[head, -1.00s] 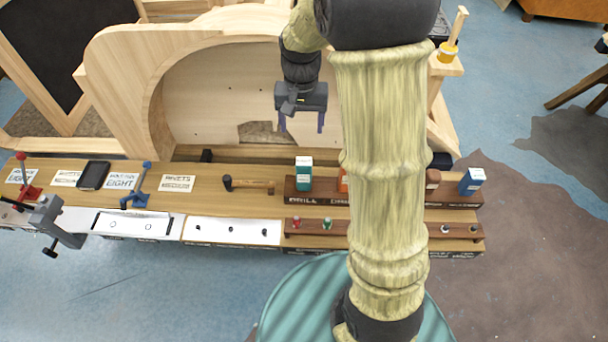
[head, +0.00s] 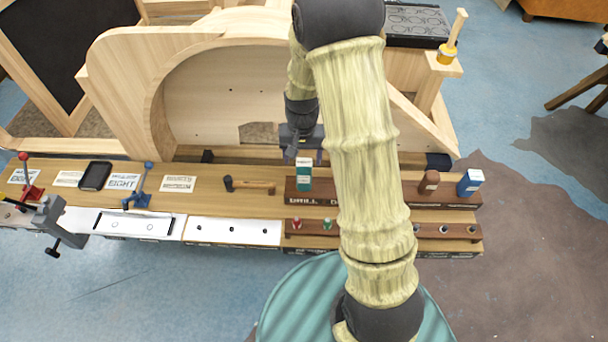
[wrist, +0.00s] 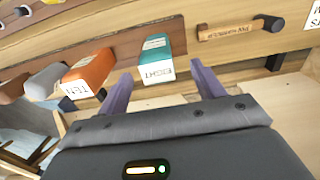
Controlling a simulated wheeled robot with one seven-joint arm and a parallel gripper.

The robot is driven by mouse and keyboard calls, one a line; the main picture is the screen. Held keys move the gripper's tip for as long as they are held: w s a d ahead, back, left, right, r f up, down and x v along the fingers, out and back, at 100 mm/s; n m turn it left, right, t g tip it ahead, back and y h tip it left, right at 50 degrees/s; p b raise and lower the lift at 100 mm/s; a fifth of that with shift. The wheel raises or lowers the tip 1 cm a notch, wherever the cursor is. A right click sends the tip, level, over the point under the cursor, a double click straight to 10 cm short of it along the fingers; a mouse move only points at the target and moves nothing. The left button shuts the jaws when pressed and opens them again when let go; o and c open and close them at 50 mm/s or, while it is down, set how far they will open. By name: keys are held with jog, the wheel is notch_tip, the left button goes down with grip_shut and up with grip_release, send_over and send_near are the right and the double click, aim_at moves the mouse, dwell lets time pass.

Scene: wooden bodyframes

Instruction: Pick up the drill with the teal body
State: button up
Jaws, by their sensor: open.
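The drill with the teal body (head: 304,182) stands upright in the dark wooden rack, left of my arm in the head view. It is box-shaped with a white end. In the wrist view the teal drill (wrist: 156,45) shows its white end, marked EIGHT, between and beyond my fingertips. My gripper (head: 304,156) is open, just behind the drill's top in the head view. In the wrist view my gripper (wrist: 161,78) has its purple fingers spread, with nothing held. I cannot tell whether a finger touches the drill.
An orange block (wrist: 92,68) marked TEN stands close left of the drill in the wrist view. A brown block (head: 429,182) and a blue block (head: 470,182) stand farther right. A hammer (head: 250,185) lies left. A wooden arched frame (head: 130,75) rises behind.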

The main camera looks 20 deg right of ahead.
aim_at(304, 162)
jog(key=shift+f, duration=0.1)
jog(key=f, duration=0.3)
jog(key=f+p, duration=0.1)
jog(key=f, duration=0.1)
jog(key=shift+w+d, duration=0.1)
jog(key=shift+d, duration=0.2)
jog(key=c, duration=1.3)
jog(key=shift+o, duration=0.2)
jog(key=shift+r, duration=0.1)
